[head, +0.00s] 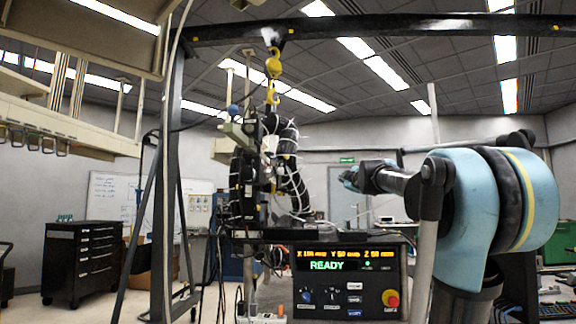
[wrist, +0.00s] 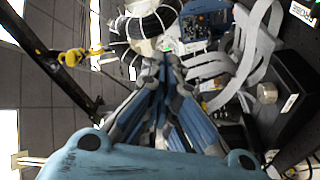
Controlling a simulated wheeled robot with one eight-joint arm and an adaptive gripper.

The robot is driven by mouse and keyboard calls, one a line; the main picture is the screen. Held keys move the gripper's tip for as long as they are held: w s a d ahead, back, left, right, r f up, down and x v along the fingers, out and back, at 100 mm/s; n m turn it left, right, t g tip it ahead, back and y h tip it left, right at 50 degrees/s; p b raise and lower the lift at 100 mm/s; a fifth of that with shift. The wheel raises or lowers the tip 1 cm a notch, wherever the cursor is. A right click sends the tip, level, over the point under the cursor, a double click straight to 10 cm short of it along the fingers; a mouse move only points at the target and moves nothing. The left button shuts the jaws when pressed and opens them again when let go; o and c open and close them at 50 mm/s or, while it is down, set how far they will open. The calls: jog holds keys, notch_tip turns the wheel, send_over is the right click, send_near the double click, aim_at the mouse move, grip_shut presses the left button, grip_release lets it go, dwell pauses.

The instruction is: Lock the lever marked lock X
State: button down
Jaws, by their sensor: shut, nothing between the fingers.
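The control panel (head: 347,283) stands low in the middle of the head view. Its display (head: 345,260) shows orange X, Y and Z readings in mm and a green READY. Two small dark levers or knobs (head: 318,294) sit on its lower left; their labels are too small to read, so I cannot tell which one is lock X. My gripper (head: 352,178) is up and to the right of the panel, apart from it. In the wrist view my gripper (wrist: 165,62) has its blue-grey fingers together, with nothing held.
A red stop button (head: 391,298) on yellow is at the panel's right. Black cable-wrapped coils (head: 268,170) hang from a yellow hook (head: 273,68) behind the panel. A dark frame post (head: 170,180) stands left. Wrist view: grey ribbon cables (wrist: 255,45) and a black box (wrist: 285,95) lie close right.

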aim_at(284, 165)
jog(key=a+r+n+g+y, duration=0.8)
jog(key=a+n+y, duration=0.3)
jog(key=a+n, duration=0.3)
jog(key=shift+a+r, duration=0.45)
jog(key=shift+r, duration=0.2)
jog(key=shift+w, duration=0.15)
jog(key=w+d+x, duration=0.1)
jog(key=w+x, duration=0.1)
jog(key=x, duration=1)
jog(key=shift+w, duration=0.35)
jog(key=shift+r, duration=0.1)
